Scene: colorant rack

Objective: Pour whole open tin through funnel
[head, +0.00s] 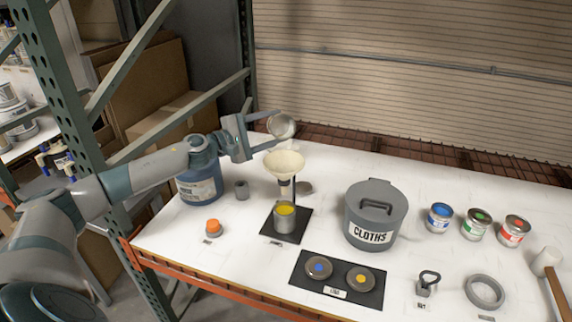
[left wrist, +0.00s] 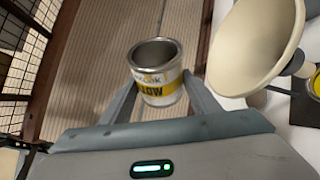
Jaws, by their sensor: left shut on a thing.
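My left gripper (head: 262,131) is shut on an open metal tin (head: 282,126) and holds it above and behind the cream funnel (head: 285,163). In the left wrist view the tin (left wrist: 157,80) has a yellow band reading "LOW", and its visible inside is bare grey metal. The tin looks tipped in the head view. No stream shows between tin and funnel. The funnel (left wrist: 250,45) is right beside the tin in the left wrist view. It sits on a stand above a second open tin (head: 284,218) holding yellow, on a black mat (head: 276,239). My right gripper is out of view.
A blue container (head: 199,187) stands below my left arm. A grey lidded "CLOTHS" bin (head: 376,215) stands right of the funnel. Two lids lie on a dark mat (head: 339,293) at the front. Blue, green and red tins (head: 476,225) and a mallet (head: 547,260) are right.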

